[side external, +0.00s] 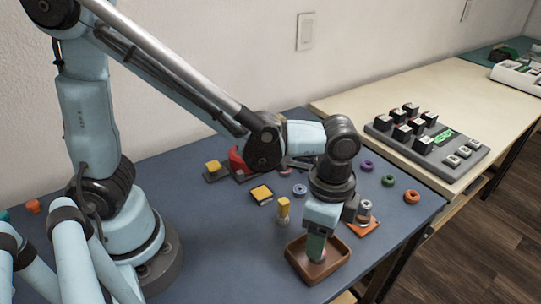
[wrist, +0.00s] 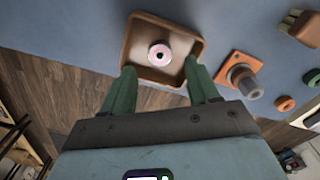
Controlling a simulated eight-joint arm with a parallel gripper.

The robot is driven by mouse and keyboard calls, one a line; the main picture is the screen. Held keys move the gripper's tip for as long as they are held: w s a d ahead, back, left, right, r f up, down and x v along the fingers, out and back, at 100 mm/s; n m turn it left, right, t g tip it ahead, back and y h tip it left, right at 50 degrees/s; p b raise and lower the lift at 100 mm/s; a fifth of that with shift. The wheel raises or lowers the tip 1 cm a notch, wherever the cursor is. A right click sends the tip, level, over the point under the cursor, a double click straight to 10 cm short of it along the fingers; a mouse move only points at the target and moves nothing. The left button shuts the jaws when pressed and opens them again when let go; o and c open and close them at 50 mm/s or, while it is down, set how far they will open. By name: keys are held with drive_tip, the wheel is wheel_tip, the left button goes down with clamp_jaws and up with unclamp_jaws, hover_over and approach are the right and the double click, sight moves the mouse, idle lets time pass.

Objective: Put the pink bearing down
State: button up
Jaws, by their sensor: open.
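The pink bearing (wrist: 160,53), a small ring with a dark centre, lies in the brown tray (wrist: 139,24) in the wrist view. My gripper (wrist: 158,70) is open, its two green fingers apart, and the bearing shows between and just beyond the fingertips. In the side external view my gripper (side external: 316,256) reaches down into the brown tray (side external: 334,274), and the bearing is hidden there. I cannot tell whether a fingertip touches the tray.
An orange plate with a grey post (wrist: 240,72) stands beside the tray. Purple (side external: 367,166), green (side external: 388,180) and orange (side external: 411,196) rings lie to the right. A yellow-topped post (side external: 283,208) stands left of my gripper. A keypad (side external: 430,140) sits on the pale bench.

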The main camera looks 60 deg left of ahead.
wheel_tip(320, 180, up, 8)
drive_tip(key=a+n+t, duration=0.7)
drive_tip(key=a+n, duration=0.5)
drive_tip(key=a, duration=0.5)
drive_tip(key=shift+w+a+r, duration=0.25)
drive_tip(key=shift+a, duration=0.05)
